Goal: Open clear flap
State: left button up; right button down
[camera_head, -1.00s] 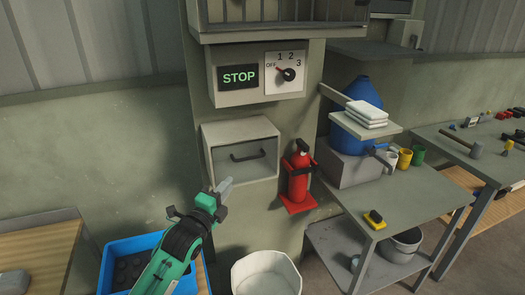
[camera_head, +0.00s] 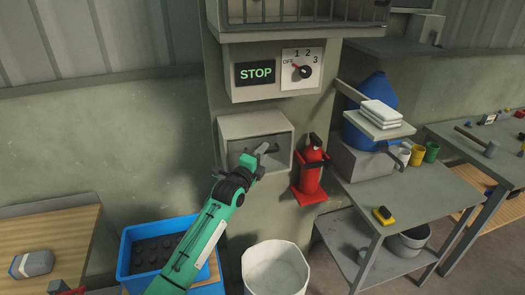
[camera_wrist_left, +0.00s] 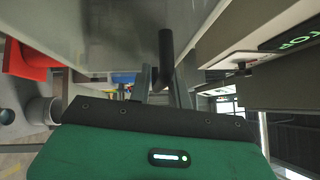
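The clear flap (camera_head: 238,151) closes the front of a pale box on the column in the head view, below the STOP panel. Its dark handle (camera_head: 273,148) is partly hidden by my left gripper (camera_head: 262,149). In the left wrist view, the handle (camera_wrist_left: 166,55) stands out from the flap's pale surface (camera_wrist_left: 105,35), in line with the gap between my grey fingertips (camera_wrist_left: 166,85). The left gripper looks open around or just short of the handle; contact cannot be told. My right gripper is out of view.
A red fire extinguisher (camera_head: 311,168) hangs just right of the box. The STOP panel (camera_head: 255,73) and dial (camera_head: 303,71) sit above. A blue crate (camera_head: 128,262) and a white bin (camera_head: 275,270) stand below. A grey bench (camera_head: 432,197) is to the right.

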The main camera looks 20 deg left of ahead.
pick_arm(q)
jog(key=shift+w, duration=0.1)
jog(key=shift+c, duration=0.2)
grip_shut()
